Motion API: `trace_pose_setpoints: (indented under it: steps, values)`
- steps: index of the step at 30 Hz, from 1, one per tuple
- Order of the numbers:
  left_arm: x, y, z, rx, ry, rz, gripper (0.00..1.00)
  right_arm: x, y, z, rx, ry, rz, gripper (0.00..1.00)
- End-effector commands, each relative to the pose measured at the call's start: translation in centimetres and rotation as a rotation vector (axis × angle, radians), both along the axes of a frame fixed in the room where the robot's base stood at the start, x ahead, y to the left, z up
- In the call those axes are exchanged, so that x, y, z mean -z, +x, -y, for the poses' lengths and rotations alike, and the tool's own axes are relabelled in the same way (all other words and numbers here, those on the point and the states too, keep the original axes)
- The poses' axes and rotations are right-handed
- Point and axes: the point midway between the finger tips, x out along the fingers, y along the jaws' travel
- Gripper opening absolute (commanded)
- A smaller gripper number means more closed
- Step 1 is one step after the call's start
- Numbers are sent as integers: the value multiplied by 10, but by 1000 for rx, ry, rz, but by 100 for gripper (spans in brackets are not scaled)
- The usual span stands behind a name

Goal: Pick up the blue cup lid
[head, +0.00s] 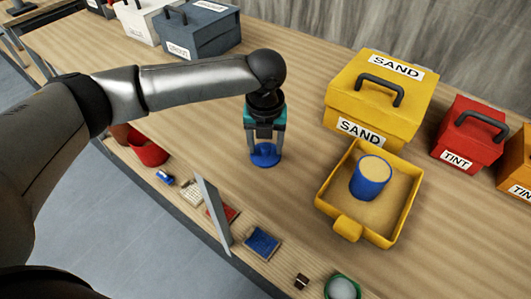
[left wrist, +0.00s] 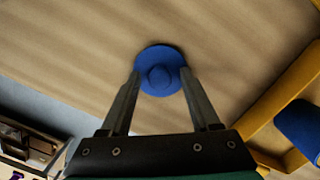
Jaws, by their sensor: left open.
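The blue cup lid (head: 265,155) lies flat on the wooden table, a round disc with a raised knob in its middle. It also shows in the left wrist view (left wrist: 160,72). My left gripper (head: 265,154) points down over the lid, its fingers open on either side of it. In the left wrist view the fingertips (left wrist: 161,78) flank the lid; I cannot tell if they touch it. The blue cup (head: 369,180), filled with sand, stands in the yellow tray (head: 328,212) to the right. My right gripper is not in view.
A yellow SAND box (head: 352,102) stands behind the tray, with a red TINT box (head: 466,135) to its right. Grey and white boxes stand at the back left.

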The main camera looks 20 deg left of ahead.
Motion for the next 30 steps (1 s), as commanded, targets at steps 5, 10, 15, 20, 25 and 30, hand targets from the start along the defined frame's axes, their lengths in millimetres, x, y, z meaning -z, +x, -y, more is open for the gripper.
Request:
trace_pose_setpoints:
  steps: [5,10,15,20,25,30]
  values:
    - [0,0,0,0,0,0,59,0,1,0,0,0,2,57]
    - [-1,0,0,0,0,0,40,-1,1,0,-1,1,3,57]
    - [-1,0,0,0,0,0,21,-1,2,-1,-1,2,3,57]
    - [-1,0,0,0,0,0,3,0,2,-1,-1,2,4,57]
    - [-1,0,0,-1,0,0,0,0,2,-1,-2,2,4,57]
    - [-1,0,0,-1,0,0,0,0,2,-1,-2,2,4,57]
